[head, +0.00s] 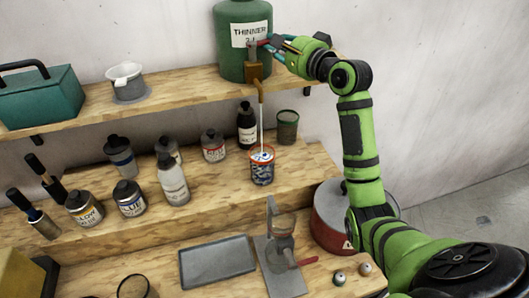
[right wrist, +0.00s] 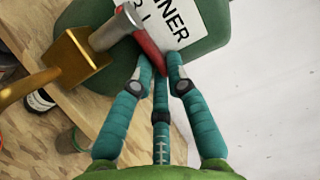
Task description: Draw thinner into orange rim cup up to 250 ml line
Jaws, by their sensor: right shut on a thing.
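The green thinner container (head: 243,60) stands on the upper shelf with a white label. Its brass tap (head: 254,73) points down over the shelf edge, and a thin pale stream (head: 262,118) falls from it. The orange rim cup (head: 262,172), with blue and white markings, stands upright on the middle shelf, and the stream runs into it. The level and the 250 ml line are too small to read. My right gripper (head: 275,44) is shut on the tap's red lever (right wrist: 148,52), seen close in the right wrist view. My left gripper is out of view.
A dark green-rimmed cup (head: 287,126) and a black bottle (head: 246,125) stand behind the orange rim cup. Several paint bottles stand to its left. Below are a grey tray (head: 217,262), a metal stand (head: 281,262) and a red pot (head: 329,222).

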